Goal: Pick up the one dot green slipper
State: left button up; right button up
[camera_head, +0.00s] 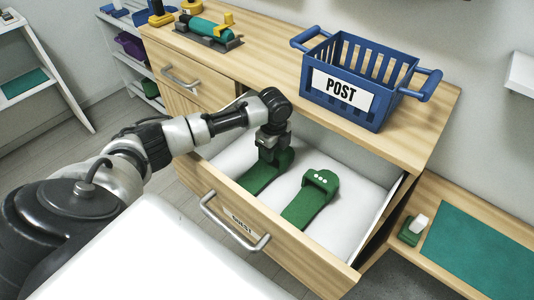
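Two green slippers lie in the open drawer (236,226), side by side on its white bottom. The right slipper (308,205) shows several white dots on its strap. The left slipper (258,181) is partly covered by my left gripper (268,157), so its dots are hidden. My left gripper points down at the strap end of this left slipper, touching it or very close. Whether its fingers are open or shut on the slipper cannot be made out. My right gripper is not in view.
A blue basket labelled POST (345,93) stands on the wooden cabinet top (273,62) behind the drawer. A teal tool-like object (207,31) lies on the top further left. A low bench at right carries a teal mat (483,252) and a small green-and-white object (412,230).

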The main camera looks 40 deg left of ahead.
pick_arm(q)
grip_shut()
jog(key=shift+r, duration=0.15)
